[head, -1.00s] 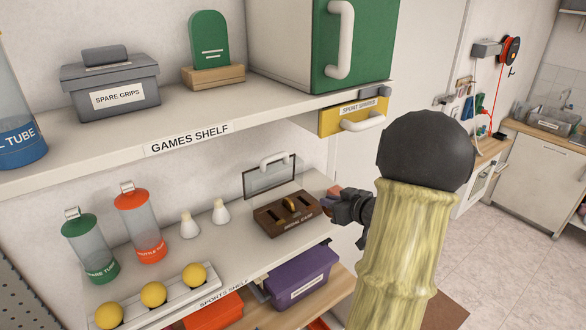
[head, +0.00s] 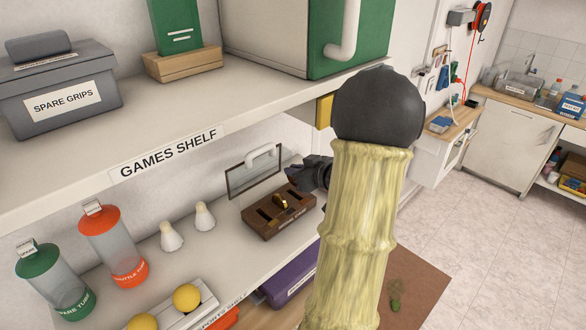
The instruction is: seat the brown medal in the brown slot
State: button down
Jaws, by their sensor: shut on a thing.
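The brown medal stand (head: 279,211) sits on the lower shelf, its top cut by dark slots. A gold-coloured medal (head: 281,201) stands upright in its middle slot. My gripper (head: 296,178), small and dark, is just behind the stand's right end, above the shelf. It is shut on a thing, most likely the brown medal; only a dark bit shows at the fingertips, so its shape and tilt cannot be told. My arm hides the space to the right. Which slot is the brown one cannot be told at this size.
A clear lidded panel with a white handle (head: 262,152) stands open behind the stand. Two white shuttlecocks (head: 204,216), orange (head: 116,250) and green (head: 61,280) tubes and yellow balls (head: 186,297) are to the left. The upper shelf (head: 200,119) overhangs.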

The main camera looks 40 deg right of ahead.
jog(key=shift+r+p, duration=0.1)
jog(key=shift+p, duration=0.25)
jog(key=shift+f+b, duration=0.8)
jog(key=shift+f, duration=0.4)
jog(key=shift+r+p, duration=0.1)
jog(key=shift+p, duration=0.35)
jog(key=shift+w+f+b, duration=0.1)
jog(key=shift+f+b, duration=0.85)
jog(key=shift+f, duration=0.45)
dwell(0.4)
jog(key=shift+s+f, duration=0.2)
jog(key=shift+s, duration=0.05)
jog(key=shift+w+f+b, duration=0.15)
jog(key=shift+f+b, duration=0.1)
jog(key=shift+b, duration=0.05)
jog(key=c, duration=1.4)
grip_release()
jog(key=shift+c, duration=0.2)
